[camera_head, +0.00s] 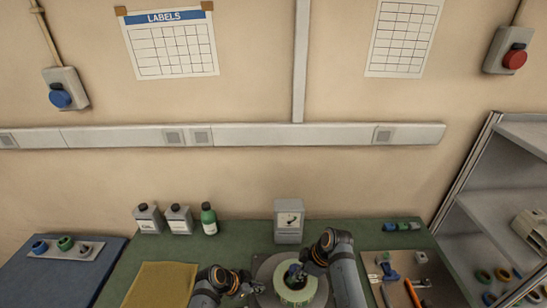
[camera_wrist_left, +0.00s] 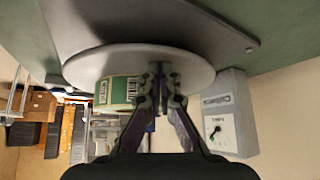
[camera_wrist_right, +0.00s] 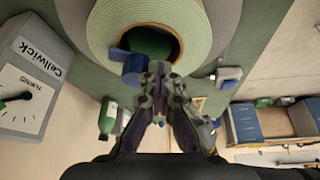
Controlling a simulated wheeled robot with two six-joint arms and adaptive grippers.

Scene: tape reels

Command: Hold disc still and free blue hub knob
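The grey disc (camera_head: 265,281) lies flat at the bench's front, with a pale green tape reel (camera_head: 296,292) on it. The disc (camera_wrist_left: 95,62) and part of the reel (camera_wrist_left: 119,90) also show in the left wrist view. My left gripper (camera_head: 247,288) is at the disc's left rim, its fingers (camera_wrist_left: 160,75) nearly together across the edge. The blue hub knob (camera_wrist_right: 130,66) shows in the reel's centre in the right wrist view. My right gripper (camera_wrist_right: 160,74) has its fingertips close together against or beside the knob. They hide part of it, so a hold is unclear.
A grey dial box (camera_head: 289,221) stands just behind the disc. Bottles (camera_head: 209,219) stand at the back left. A yellow mat (camera_head: 160,286) lies left; a tan board (camera_head: 408,268) with tools lies right. Shelves (camera_head: 500,208) stand at far right.

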